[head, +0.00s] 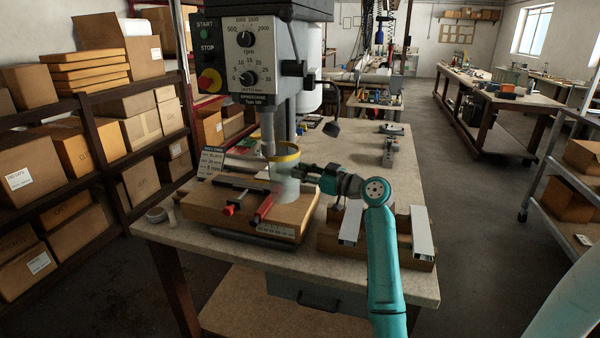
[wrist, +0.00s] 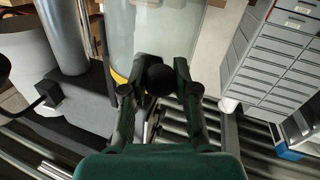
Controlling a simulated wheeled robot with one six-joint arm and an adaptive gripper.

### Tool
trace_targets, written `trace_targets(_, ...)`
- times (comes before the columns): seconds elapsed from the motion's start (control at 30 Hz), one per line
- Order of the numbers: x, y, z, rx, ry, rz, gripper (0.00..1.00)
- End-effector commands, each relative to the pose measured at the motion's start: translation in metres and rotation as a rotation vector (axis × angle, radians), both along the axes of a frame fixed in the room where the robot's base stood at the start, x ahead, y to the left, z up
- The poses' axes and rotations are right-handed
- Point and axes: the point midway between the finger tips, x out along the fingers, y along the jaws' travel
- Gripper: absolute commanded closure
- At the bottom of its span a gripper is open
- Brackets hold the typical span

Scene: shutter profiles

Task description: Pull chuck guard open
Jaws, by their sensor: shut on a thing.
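The chuck guard (head: 285,186) is a clear curved shield with a yellow rim, below the head of the drill press (head: 245,60). In the wrist view the guard (wrist: 150,32) fills the top middle, with a black round knob (wrist: 160,73) in front of it. My gripper (head: 302,171) reaches in from the right of the guard. In the wrist view my gripper (wrist: 159,82) has its two fingers on either side of the knob, shut on it. The chuck is largely hidden behind the guard in the head view.
A wooden board (head: 250,222) with a red-handled clamp (head: 265,207) lies under the drill. A wooden rack with pale metal profiles (head: 352,222) stands at the right, below my arm. The bench top (head: 375,165) is fairly clear behind my arm, apart from a small metal vise (head: 389,150).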

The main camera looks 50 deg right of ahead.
Motion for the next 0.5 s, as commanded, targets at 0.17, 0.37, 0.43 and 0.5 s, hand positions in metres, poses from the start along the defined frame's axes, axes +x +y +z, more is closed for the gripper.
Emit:
trace_targets(0.17,-0.0001,-0.0022,-0.0004,0.000,0.001,0.024,1.00)
trace_targets(0.37,-0.0002,-0.0025,-0.0006,0.000,0.002,0.029,1.00)
trace_targets(0.43,-0.0002,-0.0025,-0.0006,0.000,0.002,0.029,1.00)
trace_targets(0.5,-0.0001,-0.0025,-0.0007,0.000,0.001,0.028,1.00)
